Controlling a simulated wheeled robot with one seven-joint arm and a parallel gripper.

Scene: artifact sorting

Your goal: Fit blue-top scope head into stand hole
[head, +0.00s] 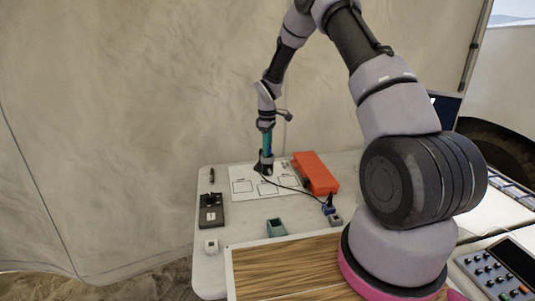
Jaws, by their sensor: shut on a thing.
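My gripper (266,128) points down over the white sheet at the back left of the table. It is shut on a slim blue-teal upright piece (267,143), which looks like the blue-top scope head. The fingers are too small to make out. A dark, flared piece (264,167) is directly below the blue part, at the sheet. I cannot tell whether it is the lower end of the scope head or a stand, so the stand hole is not discernible. A thin black cable runs from there to a small blue-and-black item (328,208) at the right.
An orange-red case (316,173) lies right of the white sheet (243,187). A dark box-like device (211,211), a small white block (211,245) and a teal holder (276,228) stand nearer. A wood-grain panel (285,267) fills the front. Bare table lies between them.

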